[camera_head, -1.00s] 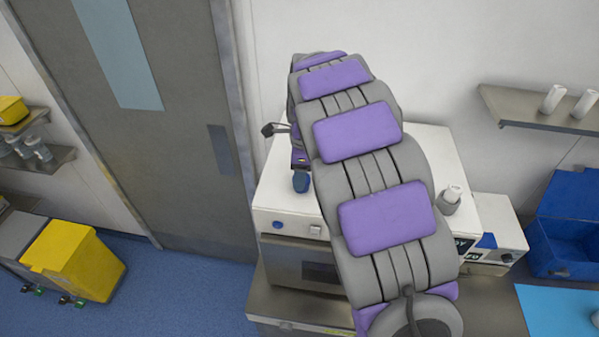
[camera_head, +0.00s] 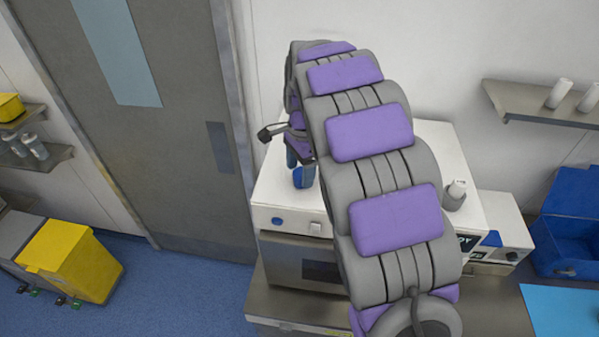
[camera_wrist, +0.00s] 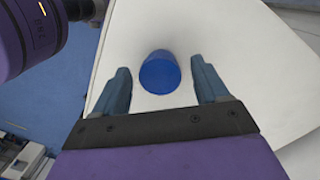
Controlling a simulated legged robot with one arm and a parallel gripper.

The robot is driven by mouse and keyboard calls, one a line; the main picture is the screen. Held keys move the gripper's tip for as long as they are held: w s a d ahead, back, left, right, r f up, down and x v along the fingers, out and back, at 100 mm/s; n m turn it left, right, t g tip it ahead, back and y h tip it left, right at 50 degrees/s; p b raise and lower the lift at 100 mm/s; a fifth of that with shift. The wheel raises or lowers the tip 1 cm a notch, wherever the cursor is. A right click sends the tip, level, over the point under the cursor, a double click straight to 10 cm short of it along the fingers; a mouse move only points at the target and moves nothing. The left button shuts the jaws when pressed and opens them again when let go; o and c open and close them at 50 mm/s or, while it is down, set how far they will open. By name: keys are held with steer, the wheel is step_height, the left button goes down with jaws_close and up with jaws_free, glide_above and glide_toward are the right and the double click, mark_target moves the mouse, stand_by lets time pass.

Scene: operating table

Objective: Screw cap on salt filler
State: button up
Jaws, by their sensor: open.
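A round blue cap (camera_wrist: 159,72) sits on the white top of the machine in the wrist view, just ahead of and between my fingertips. It also shows in the head view (camera_head: 298,178) near the machine's front left edge. My gripper (camera_wrist: 162,76) is open, with one blue-grey finger on each side of the cap and a gap on both sides. In the head view my gripper (camera_head: 303,168) is partly hidden by my arm. A white bottle-like piece in a grey holder (camera_head: 455,197) stands on the right of the top; I cannot tell if it is the salt filler.
The white machine (camera_head: 275,190) has a steel front door and stands on a steel bench. A smaller white box (camera_head: 505,230), a blue bin (camera_head: 570,240) and a light blue mat (camera_head: 560,310) lie to the right. A shelf (camera_head: 520,100) with white bottles hangs above.

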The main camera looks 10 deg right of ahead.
stand_by(0.3)
steer(key=n+b, duration=0.1)
steer(key=n, duration=0.2)
steer(key=shift+s+f+n+b, duration=0.1)
steer(key=shift+n+b, duration=0.2)
steer(key=shift+b, duration=0.05)
steer(key=n+b, duration=0.1)
steer(key=n, duration=0.2)
steer(key=shift+s+n+h, duration=0.1)
steer(key=shift+n+h, duration=0.2)
steer(key=c, duration=1)
steer(key=shift+r+m+p, duration=0.2)
steer(key=shift+m+p, duration=0.3)
steer(key=shift+m, duration=0.6)
steer(key=shift+c, duration=0.4)
steer(key=shift+m, duration=0.7)
